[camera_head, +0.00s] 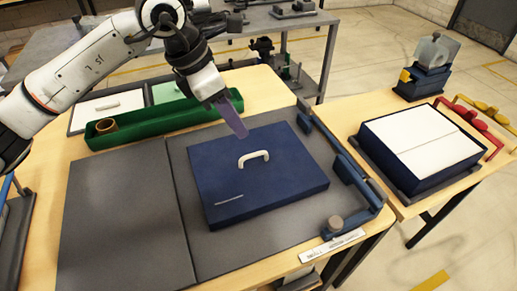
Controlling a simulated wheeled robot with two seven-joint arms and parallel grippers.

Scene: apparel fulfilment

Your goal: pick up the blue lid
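The blue lid (290,184) lies flat on a dark grey mat (205,245) at the middle of the table. A white arched handle (253,157) stands up from its top. My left gripper (236,122) comes in from the upper left and points down, with its purple fingers above the lid's far edge, behind the handle. The fingers overlap in this view, so I cannot tell whether they are apart. I see nothing held by them. My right gripper is out of view.
A fixture with blue clamps (352,178) runs along the lid's right side. A green tray (185,118) holding a brown ring lies behind. A box with white top panels (420,142) stands on the right table. The mat left of the lid is bare.

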